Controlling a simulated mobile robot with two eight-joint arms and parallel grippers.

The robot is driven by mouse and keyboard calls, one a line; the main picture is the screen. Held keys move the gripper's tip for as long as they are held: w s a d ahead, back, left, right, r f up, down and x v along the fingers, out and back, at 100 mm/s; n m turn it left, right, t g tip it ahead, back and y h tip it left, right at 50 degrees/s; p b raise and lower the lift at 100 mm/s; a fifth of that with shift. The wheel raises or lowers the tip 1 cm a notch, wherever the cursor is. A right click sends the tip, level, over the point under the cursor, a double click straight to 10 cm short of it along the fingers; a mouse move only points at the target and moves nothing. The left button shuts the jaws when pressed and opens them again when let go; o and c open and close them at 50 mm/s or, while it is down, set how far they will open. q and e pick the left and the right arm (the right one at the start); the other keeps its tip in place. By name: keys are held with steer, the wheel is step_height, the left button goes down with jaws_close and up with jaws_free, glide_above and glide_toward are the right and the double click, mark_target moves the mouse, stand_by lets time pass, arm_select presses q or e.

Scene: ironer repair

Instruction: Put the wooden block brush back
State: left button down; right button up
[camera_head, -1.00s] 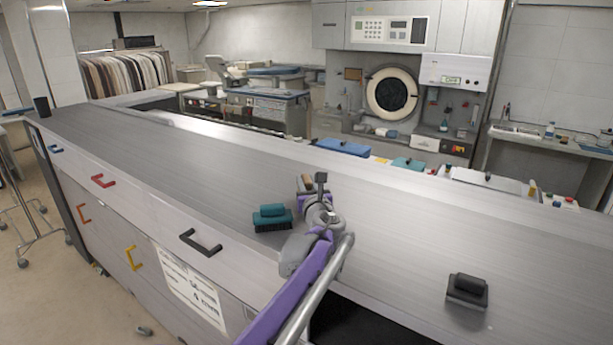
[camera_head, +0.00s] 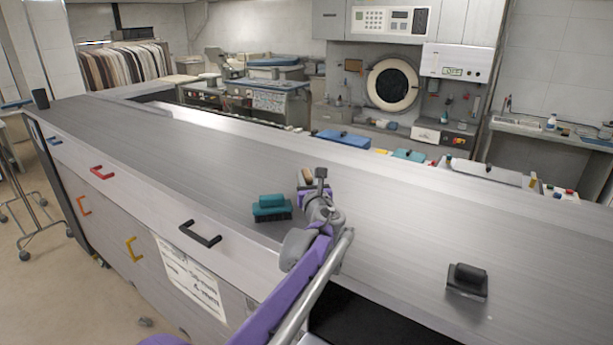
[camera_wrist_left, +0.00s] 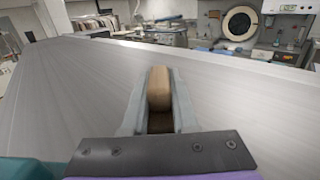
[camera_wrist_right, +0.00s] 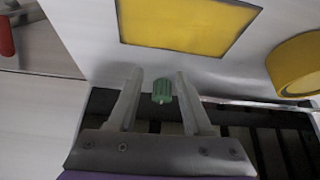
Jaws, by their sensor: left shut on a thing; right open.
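The wooden block brush has a tan wooden back (camera_wrist_left: 159,88) and sits between the fingers of my left gripper (camera_wrist_left: 158,105), which is shut on it. In the head view the brush (camera_head: 306,177) shows small beyond my left gripper (camera_head: 313,190), over the long grey metal top (camera_head: 400,225). I cannot tell whether its underside touches the top. My right gripper (camera_wrist_right: 160,100) shows only in its wrist view. It is open, with a green ribbed knob (camera_wrist_right: 162,91) showing between its fingertips; I see no grip on it.
A teal brush (camera_head: 271,208) stands on the top just left of my left gripper. A black block-shaped thing (camera_head: 467,280) stands at right. A dark handle (camera_head: 200,233) is on the front face. Near the right gripper are a yellow panel (camera_wrist_right: 185,22) and a yellow round part (camera_wrist_right: 298,66).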

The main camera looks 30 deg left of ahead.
arm_select(q)
steer(key=shift+f, duration=0.35)
steer(key=c, duration=0.6)
jaws_free()
steer(key=v, duration=1)
steer(key=shift+s+d+b, duration=0.2)
steer(key=shift+d+b, duration=0.1)
steer(key=shift+s, duration=0.1)
